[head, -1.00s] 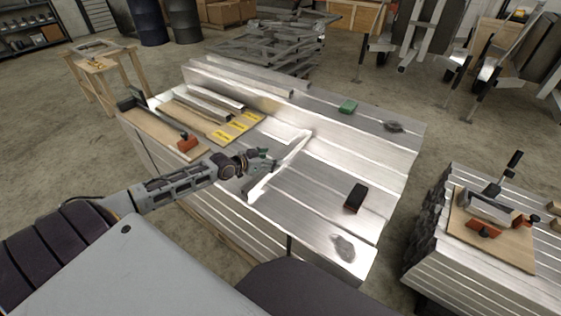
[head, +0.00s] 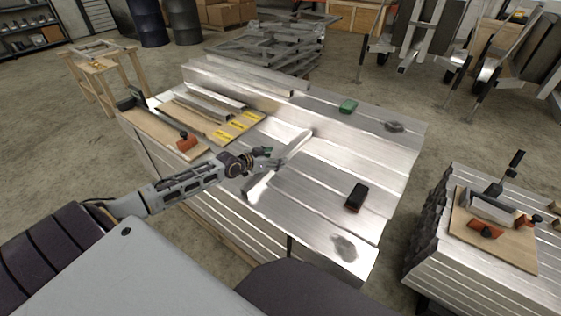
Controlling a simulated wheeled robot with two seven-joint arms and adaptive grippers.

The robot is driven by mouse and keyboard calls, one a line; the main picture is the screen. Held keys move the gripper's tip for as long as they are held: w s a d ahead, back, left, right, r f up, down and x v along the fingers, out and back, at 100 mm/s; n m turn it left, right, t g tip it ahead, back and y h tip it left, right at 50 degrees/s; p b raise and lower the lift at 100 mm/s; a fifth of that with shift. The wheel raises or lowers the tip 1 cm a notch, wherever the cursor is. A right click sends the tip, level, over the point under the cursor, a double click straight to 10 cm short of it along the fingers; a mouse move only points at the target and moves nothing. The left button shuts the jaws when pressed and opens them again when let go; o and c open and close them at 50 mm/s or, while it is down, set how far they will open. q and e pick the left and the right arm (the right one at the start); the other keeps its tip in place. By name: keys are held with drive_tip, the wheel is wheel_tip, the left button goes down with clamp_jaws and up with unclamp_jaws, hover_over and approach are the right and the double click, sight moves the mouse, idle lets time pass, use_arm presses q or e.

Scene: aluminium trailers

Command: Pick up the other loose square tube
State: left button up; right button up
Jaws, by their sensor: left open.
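A loose aluminium square tube (head: 294,146) lies slantwise on the metal-topped bench (head: 330,185), near its middle. My left gripper (head: 270,157) reaches in from the left and is open, with its fingertips at the tube's left side. I cannot tell whether they touch it. More aluminium lengths (head: 212,102) lie on the wooden board with yellow labels (head: 238,128) to the left. My right gripper is not in view.
A red-handled clamp on a board (head: 186,141) is left of my gripper. A black-and-red block (head: 356,197) and a green block (head: 348,106) lie on the bench. A long bar (head: 245,75) lies along the back.

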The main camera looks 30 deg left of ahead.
use_arm(q)
drive_tip(key=shift+w+d+f, duration=0.1)
drive_tip(key=shift+w+f, duration=0.05)
drive_tip(key=shift+w, duration=0.15)
drive_tip(key=shift+w+d+f+b, duration=0.1)
drive_tip(key=shift+w+f+b, duration=0.2)
drive_tip(key=shift+w, duration=0.15)
drive_tip(key=shift+w+d+f, duration=0.1)
drive_tip(key=shift+w+f, duration=0.05)
drive_tip(key=shift+w, duration=0.2)
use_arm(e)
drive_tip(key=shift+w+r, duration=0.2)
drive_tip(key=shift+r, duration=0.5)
use_arm(q)
drive_tip(key=shift+c, duration=0.4)
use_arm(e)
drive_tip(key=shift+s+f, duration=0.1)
use_arm(q)
drive_tip(key=shift+c, duration=1.3)
clamp_jaws()
